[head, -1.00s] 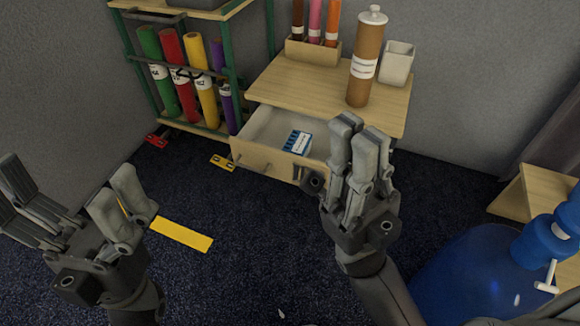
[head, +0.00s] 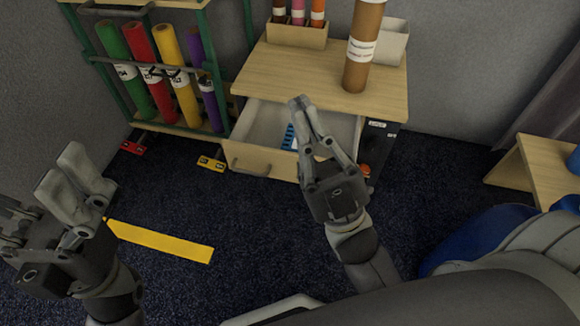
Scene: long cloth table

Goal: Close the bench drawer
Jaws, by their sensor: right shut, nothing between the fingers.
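The bench drawer (head: 253,158) is pulled out below the wooden bench top (head: 310,78). A blue and white item (head: 289,137) lies inside, partly hidden by my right gripper. My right gripper (head: 300,102) is shut and empty, its fingers overlapping the right part of the drawer in the head view. I cannot tell whether it touches the drawer front. My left gripper (head: 45,200) is open and empty at the lower left, over the floor and away from the drawer.
A rack (head: 243,60) with coloured rolls stands left of the bench. A yellow strip (head: 160,241) lies on the dark floor. A wooden table (head: 548,168) is at the right.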

